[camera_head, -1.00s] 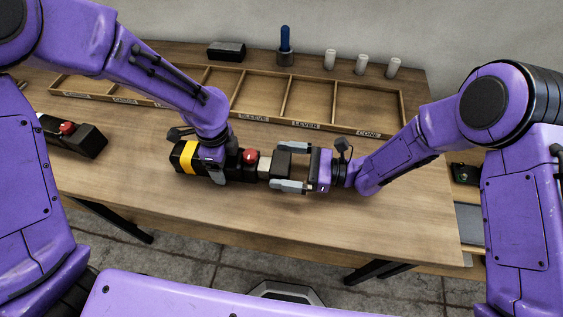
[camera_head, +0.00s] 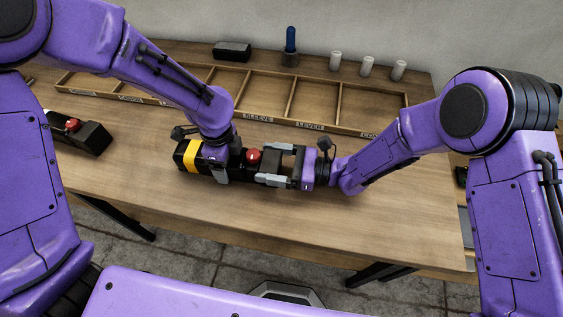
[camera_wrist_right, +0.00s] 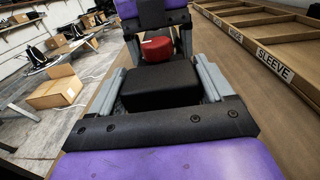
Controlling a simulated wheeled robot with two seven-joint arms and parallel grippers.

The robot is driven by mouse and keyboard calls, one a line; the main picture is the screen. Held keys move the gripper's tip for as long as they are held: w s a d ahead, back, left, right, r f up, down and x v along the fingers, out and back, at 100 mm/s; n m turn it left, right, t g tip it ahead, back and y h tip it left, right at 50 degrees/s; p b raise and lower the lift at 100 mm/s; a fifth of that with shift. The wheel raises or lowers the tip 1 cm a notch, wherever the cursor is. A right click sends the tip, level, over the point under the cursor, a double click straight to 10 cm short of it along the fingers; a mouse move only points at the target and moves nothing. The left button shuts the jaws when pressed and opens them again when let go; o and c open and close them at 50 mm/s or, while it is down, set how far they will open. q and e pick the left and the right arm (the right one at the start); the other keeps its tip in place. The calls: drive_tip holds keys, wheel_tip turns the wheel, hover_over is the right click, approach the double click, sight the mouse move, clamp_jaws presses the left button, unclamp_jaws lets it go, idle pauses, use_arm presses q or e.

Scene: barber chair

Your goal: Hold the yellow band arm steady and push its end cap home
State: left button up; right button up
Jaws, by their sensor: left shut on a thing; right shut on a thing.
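The yellow band arm is a black block with a yellow band (camera_head: 191,155) at its left end and a red button (camera_head: 253,156) on top. It lies on the table in front of the divided tray. My left gripper (camera_head: 218,174) is shut on its body from above. My right gripper (camera_head: 273,180) is shut on the black end cap (camera_wrist_right: 161,84), at the right end of the arm. In the right wrist view the cap sits between the two grey fingers, close against the part with the red button (camera_wrist_right: 157,48). Any remaining gap at the joint is hard to see.
A second black arm with a red button (camera_head: 72,125) lies at the left of the table. The wooden divided tray (camera_head: 310,126) with labels runs along the back. Behind it stand a black block (camera_head: 232,50), a blue-handled item (camera_head: 291,40) and white cylinders (camera_head: 367,66). The table front is clear.

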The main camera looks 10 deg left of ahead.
use_arm(q)
drive_tip(key=shift+d, duration=0.2)
use_arm(e)
drive_tip(key=o, duration=1.4)
drive_tip(key=d, duration=1.2)
use_arm(q)
drive_tip(key=o, duration=1.5)
use_arm(e)
drive_tip(key=shift+s, duration=0.1)
use_arm(q)
drive_tip(key=shift+r, duration=0.15)
